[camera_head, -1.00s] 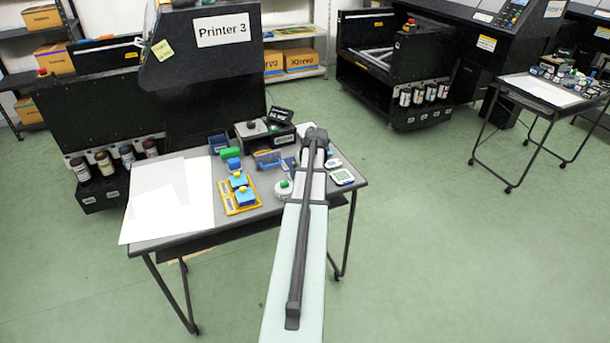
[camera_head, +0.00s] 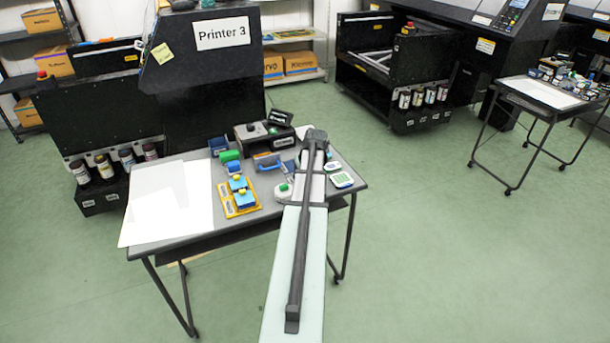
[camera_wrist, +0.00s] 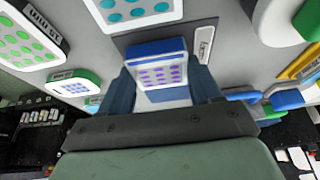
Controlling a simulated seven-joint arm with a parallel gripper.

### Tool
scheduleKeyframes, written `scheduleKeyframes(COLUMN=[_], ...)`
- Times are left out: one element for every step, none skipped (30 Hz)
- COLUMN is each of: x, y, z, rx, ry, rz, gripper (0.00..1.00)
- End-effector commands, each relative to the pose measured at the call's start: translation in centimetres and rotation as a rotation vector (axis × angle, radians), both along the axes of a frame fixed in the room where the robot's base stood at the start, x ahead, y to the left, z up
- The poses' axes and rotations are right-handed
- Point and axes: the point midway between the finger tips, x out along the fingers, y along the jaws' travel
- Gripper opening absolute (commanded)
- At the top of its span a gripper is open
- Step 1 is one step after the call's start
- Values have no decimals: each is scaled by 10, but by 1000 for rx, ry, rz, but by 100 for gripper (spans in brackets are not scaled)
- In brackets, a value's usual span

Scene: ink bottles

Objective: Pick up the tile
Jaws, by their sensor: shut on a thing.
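A small tile (camera_wrist: 160,72) with a white face, purple dots and a blue edge shows in the wrist view. It is between the two blue-grey fingers of my gripper (camera_wrist: 163,84), which is shut on it. A dark rectangular patch with a narrow label plate (camera_wrist: 204,44) lies behind the tile; I cannot tell whether the tile touches it. In the head view my arm hides the tile and most of the gripper.
In the wrist view, a teal-dotted tile (camera_wrist: 135,12) and a green-dotted tile (camera_wrist: 28,42) lie close by. In the head view, the table (camera_head: 250,222) also holds a yellow tray (camera_head: 226,208) with blue items, a white sheet (camera_head: 165,205) and a dark box (camera_head: 262,136).

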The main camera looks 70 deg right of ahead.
Motion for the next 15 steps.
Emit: scheduleKeyframes(x=[0, 0, 0, 0, 0, 0, 0, 0, 0, 0, 0, 0, 0, 0, 0], y=[0, 0, 0, -1, 0, 0, -1, -1, -1, 0, -1, -1, -1, -1, -1], z=[5, 8, 13, 17, 22, 28, 33, 38, 44, 49, 54, 60, 64, 68, 73], rx=[-2, -2, -2, -2, -2, -2, -3, -3, -2, -3, -3, -4, -2, -2, -2], ry=[-1, -1, -1, -1, -1, -1, -1, -1, -1, 0, 0, -1, 0, 0, 0], rz=[0, 0, 0, 0, 0, 0, -1, -1, 0, -1, 0, 0, 1, 1, 1], gripper=[28, 28, 28, 28, 28, 28, 28, 28, 28, 28, 28, 28, 28, 28, 28])
